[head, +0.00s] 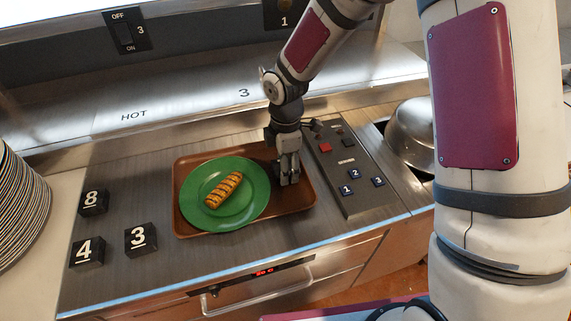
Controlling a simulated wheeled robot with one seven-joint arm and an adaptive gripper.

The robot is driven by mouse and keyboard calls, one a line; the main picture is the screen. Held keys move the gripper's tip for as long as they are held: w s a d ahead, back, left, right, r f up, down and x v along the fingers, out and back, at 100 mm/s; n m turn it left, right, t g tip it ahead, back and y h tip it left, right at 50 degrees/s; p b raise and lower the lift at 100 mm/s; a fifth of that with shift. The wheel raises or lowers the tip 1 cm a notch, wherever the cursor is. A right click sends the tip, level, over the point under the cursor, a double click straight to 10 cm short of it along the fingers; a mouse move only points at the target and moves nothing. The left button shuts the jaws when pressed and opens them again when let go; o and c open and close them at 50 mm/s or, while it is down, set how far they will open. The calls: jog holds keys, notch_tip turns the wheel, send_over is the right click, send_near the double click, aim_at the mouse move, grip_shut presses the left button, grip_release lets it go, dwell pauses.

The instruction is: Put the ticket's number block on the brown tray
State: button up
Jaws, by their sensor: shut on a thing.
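The brown tray (308,203) lies on the counter, with a green plate (228,217) on it. A grilled sausage-like item (223,191) lies on the plate. Black number blocks marked 8 (93,202), 4 (87,252) and 3 (141,240) stand on the counter left of the tray. My gripper (288,182) points down over the tray's right part, just beside the plate's right rim. It is shut on a small dark thing, mostly hidden by the fingers; I cannot read any number on it. No ticket can be made out.
A dark control panel (345,170) with blue number keys and a red button sits right of the tray. A plate stack (15,210) is at far left. A steel shelf (180,100) marked HOT runs behind.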

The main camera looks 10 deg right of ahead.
jog(key=o, duration=1.2)
jog(key=shift+f, duration=0.15)
notch_tip(320, 180, up, 12)
jog(key=s+d+r+m+t+h, duration=0.1)
jog(key=s+d+r+m+t, duration=0.2)
jog(key=s+d+r+m, duration=0.75)
jog(key=s+d+r+m+t, duration=0.1)
jog(key=s+r+m, duration=0.2)
jog(key=s+m, duration=0.1)
jog(key=s+d+r+m+t+y, duration=0.1)
jog(key=s+d+r+m, duration=0.1)
jog(key=s+m, duration=0.3)
jog(key=shift+s+r+b, duration=0.3)
jog(key=shift+s+r, duration=0.1)
jog(key=shift+s, duration=0.75)
jog(key=shift+m, duration=0.25)
